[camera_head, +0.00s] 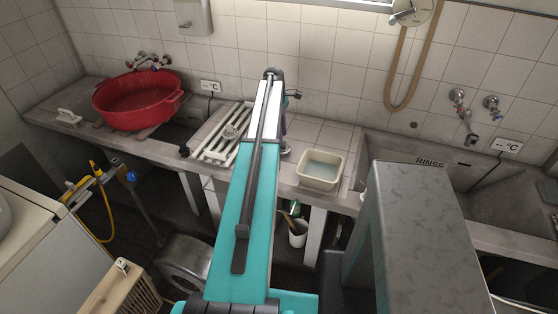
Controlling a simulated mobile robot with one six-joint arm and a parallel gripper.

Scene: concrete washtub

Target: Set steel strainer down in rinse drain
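My teal and white arm reaches forward over the counter, and its wrist (283,125) hangs down behind the forearm. My gripper's fingers are mostly hidden there, so I cannot tell whether they are open or shut. A small grey piece shows low beside the wrist, but I cannot tell whether it is the strainer or part of my gripper. The rinse basin (397,147), a grey tub marked RINSE, is at the right. Its floor and drain are hidden behind a large grey block in front.
A white slatted rack (212,151) lies left of my arm, with a small black object (184,151) beside it. A cream basin (321,170) stands between my arm and the rinse tub. A red tub (137,100) sits far left. Taps (474,112) and a hose (393,85) are on the tiled wall.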

